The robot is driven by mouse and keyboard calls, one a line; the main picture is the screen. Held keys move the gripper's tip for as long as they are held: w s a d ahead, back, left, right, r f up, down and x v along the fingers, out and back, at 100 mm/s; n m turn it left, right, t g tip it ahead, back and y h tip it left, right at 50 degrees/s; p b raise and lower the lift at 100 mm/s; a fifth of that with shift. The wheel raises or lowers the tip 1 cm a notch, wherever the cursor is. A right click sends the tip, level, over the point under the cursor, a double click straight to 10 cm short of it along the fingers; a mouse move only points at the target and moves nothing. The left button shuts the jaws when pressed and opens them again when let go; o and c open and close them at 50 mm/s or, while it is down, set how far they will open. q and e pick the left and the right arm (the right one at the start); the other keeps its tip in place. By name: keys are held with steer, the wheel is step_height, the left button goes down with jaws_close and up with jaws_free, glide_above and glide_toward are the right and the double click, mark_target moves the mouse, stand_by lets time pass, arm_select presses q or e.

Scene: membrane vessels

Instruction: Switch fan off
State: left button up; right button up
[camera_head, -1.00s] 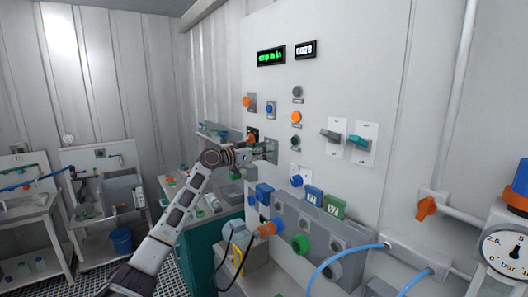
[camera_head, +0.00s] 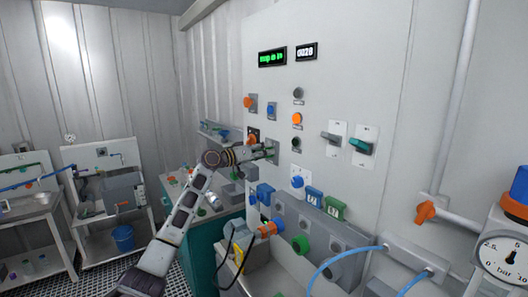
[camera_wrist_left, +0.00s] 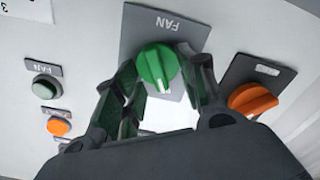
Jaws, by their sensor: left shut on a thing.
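The green fan knob (camera_wrist_left: 157,66) sits on a grey plate labelled FAN (camera_wrist_left: 190,30) on the white panel. Its white mark points toward the bottom of the left wrist view. My left gripper (camera_wrist_left: 160,92) is shut on this knob, with one finger on each side of it. In the head view my left gripper (camera_head: 262,153) is at the panel and hides the knob. The edge of the grey plate (camera_head: 274,150) shows there. A dark green round button labelled FAN (camera_wrist_left: 46,87) is to the left in the wrist view. My right gripper is not in view.
An orange knob (camera_wrist_left: 252,98) sits close beside my left gripper. An orange button (camera_head: 297,118) and two lever switches (camera_head: 362,144) are on the panel. Below are a grey valve block (camera_head: 320,236) and blue hoses (camera_head: 340,255). Benches stand at the left.

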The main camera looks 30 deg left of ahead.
arm_select(q)
steer(key=shift+r, duration=0.1)
steer(key=o, duration=0.9)
steer(key=shift+s+a, duration=0.1)
steer(key=shift+s, duration=0.05)
steer(key=shift+v, duration=5.85)
